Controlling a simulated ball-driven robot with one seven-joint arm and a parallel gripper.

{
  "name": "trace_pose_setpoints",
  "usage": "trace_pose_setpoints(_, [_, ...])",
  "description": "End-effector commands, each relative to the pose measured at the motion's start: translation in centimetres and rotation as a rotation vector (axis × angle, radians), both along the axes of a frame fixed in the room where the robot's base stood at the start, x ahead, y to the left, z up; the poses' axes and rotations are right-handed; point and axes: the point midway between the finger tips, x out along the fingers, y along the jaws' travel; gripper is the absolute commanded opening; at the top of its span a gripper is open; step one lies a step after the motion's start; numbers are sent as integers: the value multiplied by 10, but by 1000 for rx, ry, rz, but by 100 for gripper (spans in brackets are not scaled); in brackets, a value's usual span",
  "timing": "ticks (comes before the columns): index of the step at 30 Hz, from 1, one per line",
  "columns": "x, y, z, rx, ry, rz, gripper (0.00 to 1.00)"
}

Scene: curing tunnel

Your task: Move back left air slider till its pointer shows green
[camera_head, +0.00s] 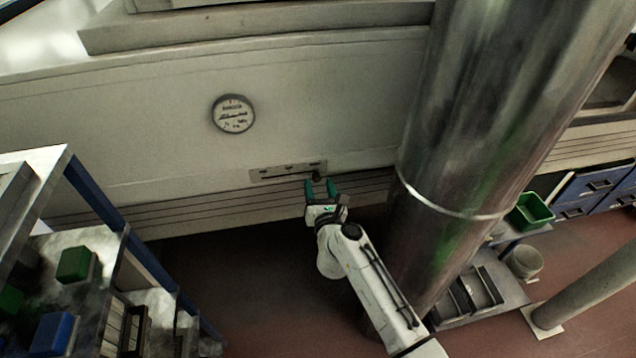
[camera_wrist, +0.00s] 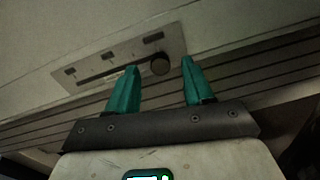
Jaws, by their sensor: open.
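The air slider is a pale plate (camera_head: 270,174) with a slot, low on the tunnel wall; it also shows in the wrist view (camera_wrist: 91,70). Its dark round knob (camera_head: 316,175) is at the right end of the slot, and shows in the wrist view (camera_wrist: 160,65). My gripper (camera_head: 320,184) is open, its green fingers pointing at the wall. In the wrist view the knob appears between the two fingertips, apparently untouched. A round dial (camera_head: 233,114) is on the wall above and left of the plate; its pointer colour is too small to read.
A thick metal column (camera_head: 455,130) stands close to the right of my arm. A shelf rack (camera_head: 100,245) with green and blue boxes is at the left. Ribbed slats (camera_head: 200,211) run below the slider plate. The floor between rack and arm is clear.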

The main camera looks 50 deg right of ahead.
Motion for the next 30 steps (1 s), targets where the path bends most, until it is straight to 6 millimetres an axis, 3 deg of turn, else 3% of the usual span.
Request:
trace_pose_setpoints(5, [11, -8, 0, -1, 1, 0, 52])
trace_pose_setpoints(14, [13, -9, 0, 0, 0, 1, 52])
trace_pose_setpoints(30, [13, -9, 0, 0, 0, 1, 2])
